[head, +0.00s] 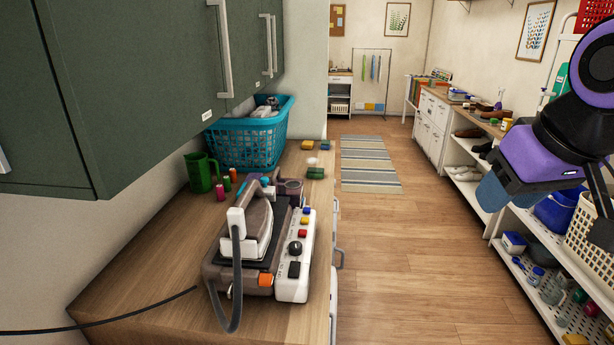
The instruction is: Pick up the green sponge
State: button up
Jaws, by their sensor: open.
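Two small green sponge-like blocks lie near the far right end of the wooden counter in the head view. The nearer green block (315,173) is by the counter's right edge, and the farther green block (325,145) is beside a yellow block (307,145). They are too small to tell which is the green sponge. My gripper (492,194), with a purple body and blue fingers, hangs at the right side over the aisle, well away from the counter. It is open and holds nothing visible.
An iron-like appliance (257,232) with a cord stands on the near counter (150,265). A teal basket (240,145) and green mug (198,174) stand behind it. Dark cabinets (120,80) overhang the left. Stocked shelving lines the right. The wooden floor (420,260) between is clear.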

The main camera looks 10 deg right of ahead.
aim_at(312, 173)
jog(key=i+l+z, duration=0.2)
jog(key=z, duration=0.3)
jog(key=i+z, duration=0.35)
jog(key=z, duration=0.15)
jog(key=i, duration=1.8)
jog(key=i+u, duration=0.2)
jog(key=i, duration=0.25)
jog(key=i+l+u, duration=0.2)
jog(key=i, duration=0.2)
jog(key=i+l+u, duration=0.2)
jog(key=i, duration=0.25)
jog(key=j+u, duration=0.1)
jog(key=u, duration=1.65)
